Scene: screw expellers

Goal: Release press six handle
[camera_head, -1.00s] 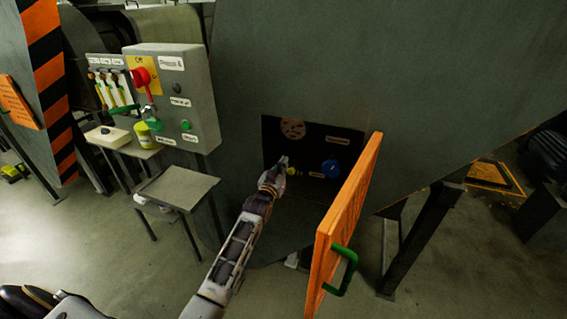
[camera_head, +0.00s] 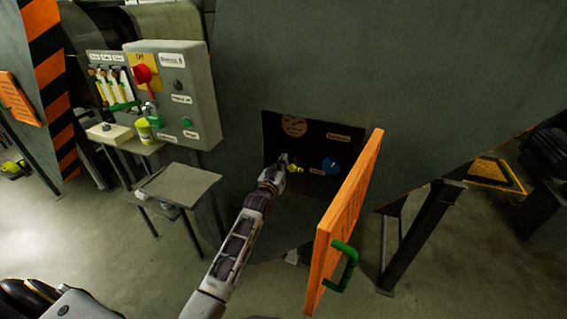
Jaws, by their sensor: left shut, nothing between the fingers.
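The press is a large grey-green housing with a dark recess (camera_head: 305,128) in its side. An orange door (camera_head: 345,222) with a green handle (camera_head: 343,268) stands open at the recess's right. Inside are a small yellow handle (camera_head: 296,169), a blue knob (camera_head: 331,164), a round gauge (camera_head: 294,125) and small labels too blurred to read. My left gripper (camera_head: 284,160) is shut and empty at the recess, just left of the yellow handle; I cannot tell whether it touches it. My right gripper is not in view.
A grey control box (camera_head: 178,95) with a red switch (camera_head: 143,74) stands at upper left. Below it are a small grey table (camera_head: 180,184) and a shelf with a yellow cup (camera_head: 144,131). A dark support leg (camera_head: 418,235) stands right of the door.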

